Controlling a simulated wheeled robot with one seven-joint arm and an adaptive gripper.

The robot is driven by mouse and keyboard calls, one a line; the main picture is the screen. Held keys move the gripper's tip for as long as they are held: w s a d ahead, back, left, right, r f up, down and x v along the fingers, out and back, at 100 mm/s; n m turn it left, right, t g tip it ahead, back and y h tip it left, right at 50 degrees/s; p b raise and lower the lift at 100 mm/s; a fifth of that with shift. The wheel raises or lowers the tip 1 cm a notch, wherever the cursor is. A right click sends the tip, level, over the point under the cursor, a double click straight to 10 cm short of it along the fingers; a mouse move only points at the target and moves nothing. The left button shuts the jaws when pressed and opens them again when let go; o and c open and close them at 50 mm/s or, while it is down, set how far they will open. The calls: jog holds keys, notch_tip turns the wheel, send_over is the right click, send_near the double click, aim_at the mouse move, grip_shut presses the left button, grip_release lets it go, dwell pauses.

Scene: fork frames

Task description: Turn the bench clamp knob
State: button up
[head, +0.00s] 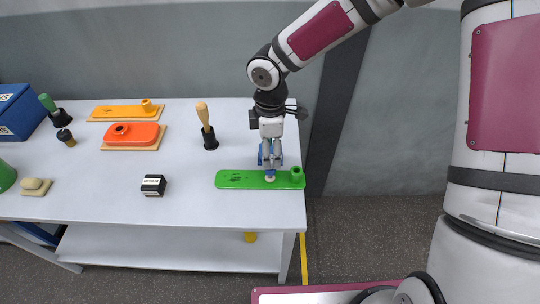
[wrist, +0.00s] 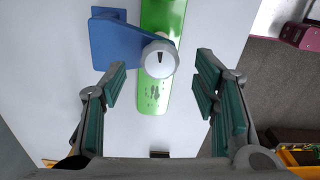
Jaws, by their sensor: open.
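A white round knob (wrist: 160,59) with a black pointer mark shows in the wrist view. It sits at the corner of a blue clamp body (wrist: 118,42), over the green board (wrist: 152,100). In the head view the green board (head: 235,180) lies along the bench's front right, with the knob (head: 270,179) small on it. My gripper (head: 270,160) points down above the clamp. In the wrist view its two fingers are spread apart, one to each side of the knob, with visible gaps. Nothing is held between them. The pointer points roughly toward the top of the wrist view.
The white bench (head: 100,205) also holds a black-and-white block (head: 153,185), a wooden-handled tool in a black holder (head: 205,125), an orange board (head: 125,111), a red-orange piece (head: 132,134) and a blue box (head: 22,110). The bench's right edge is close to the green board.

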jog(key=shift+f, duration=1.4)
jog(key=c, duration=1.2)
jog(key=shift+o, duration=0.2)
jog(key=shift+m, duration=0.8)
jog(key=o, duration=1.2)
jog(key=shift+c, duration=0.2)
